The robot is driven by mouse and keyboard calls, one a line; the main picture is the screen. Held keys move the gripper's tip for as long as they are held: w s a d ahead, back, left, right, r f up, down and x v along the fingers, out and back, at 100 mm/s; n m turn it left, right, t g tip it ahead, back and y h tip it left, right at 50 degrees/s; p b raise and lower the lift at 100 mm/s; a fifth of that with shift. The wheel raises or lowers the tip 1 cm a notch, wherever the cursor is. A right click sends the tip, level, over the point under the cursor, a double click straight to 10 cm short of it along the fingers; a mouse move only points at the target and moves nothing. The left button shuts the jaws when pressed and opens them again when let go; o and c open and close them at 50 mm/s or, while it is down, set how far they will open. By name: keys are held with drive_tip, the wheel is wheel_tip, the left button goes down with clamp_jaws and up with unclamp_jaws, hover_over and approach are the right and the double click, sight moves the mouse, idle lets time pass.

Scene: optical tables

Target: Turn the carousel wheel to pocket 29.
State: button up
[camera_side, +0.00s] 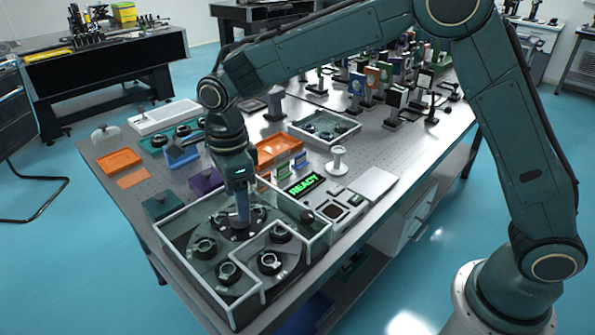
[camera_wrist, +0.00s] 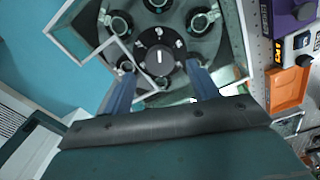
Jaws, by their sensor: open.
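The carousel wheel (camera_side: 208,272) is a dark grey disc with several round black mounts on it, inside a clear-walled enclosure with white edges. In the wrist view, its black centre knob (camera_wrist: 160,50) carries a white line and small pale marks that I cannot read. My gripper (camera_side: 241,218) points down over the wheel's centre. In the wrist view, my gripper (camera_wrist: 161,68) is open, with one blue finger on each side of the knob. I cannot tell whether either finger touches it. Pocket numbers are too small to read.
The enclosure wall (camera_side: 228,305) stands close around the wheel. A box with a green READY display (camera_side: 304,185) is behind it, near an orange tray (camera_side: 278,150) and a purple block (camera_side: 206,181). Crowded optics mounts (camera_side: 375,80) fill the table's far end.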

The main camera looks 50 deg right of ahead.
wheel_tip(320, 180, up, 10)
idle(0.5)
drive_tip(key=shift+d+r, duration=0.1)
drive_tip(key=s+d+r+n+t, duration=0.3)
drive_tip(key=s+d+r+n, duration=0.4)
drive_tip(key=s+d+n, duration=0.5)
drive_tip(key=s+d+f+n+t, duration=0.1)
drive_tip(key=s+d+f+n, duration=0.1)
drive_tip(key=s+d+n, duration=0.2)
drive_tip(key=s+d+f+n+t, duration=0.1)
drive_tip(key=s+d+n, duration=0.3)
drive_tip(key=s, duration=0.7)
drive_tip(key=shift+s+d+f+n+t, duration=0.2)
drive_tip(key=shift+s+f+n+t, duration=0.1)
drive_tip(key=shift+f+n, duration=0.6)
